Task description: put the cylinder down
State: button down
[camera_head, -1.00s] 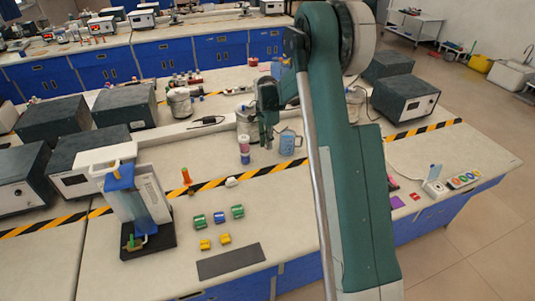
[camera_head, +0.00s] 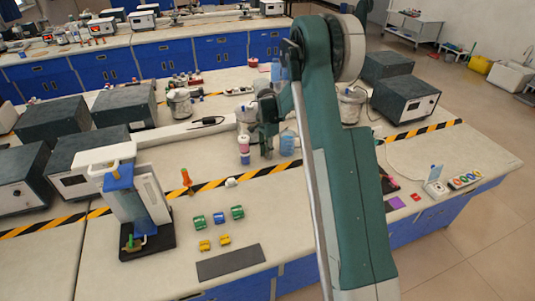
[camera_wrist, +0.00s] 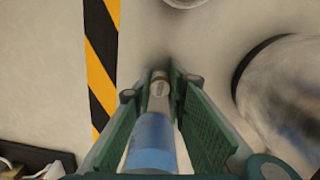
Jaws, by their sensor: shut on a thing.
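My gripper (camera_wrist: 163,88) is shut on a slim cylinder (camera_wrist: 152,140) in the wrist view. The cylinder has a blue near part, a pale grey middle and a brownish far end, and lies between the two green fingers. The far end points toward the light bench top, with a dark shadow just beyond it. Whether it touches the bench cannot be told. In the head view my gripper (camera_head: 266,148) is low over the bench, and the cylinder cannot be made out there.
A pink-and-white container (camera_head: 244,150) stands just left of my gripper, and a blue vessel (camera_head: 287,143) just right, partly behind my arm. A yellow-black stripe (camera_wrist: 101,60) runs alongside. A large round clear vessel (camera_wrist: 285,90) is close on the right. Green blocks (camera_head: 219,218) lie nearer.

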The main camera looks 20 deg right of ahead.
jog(key=shift+f, duration=0.15)
jog(key=c, duration=2.3)
grip_release()
notch_tip(320, 180, up, 12)
jog(key=p, duration=0.1)
jog(key=shift+r, duration=0.25)
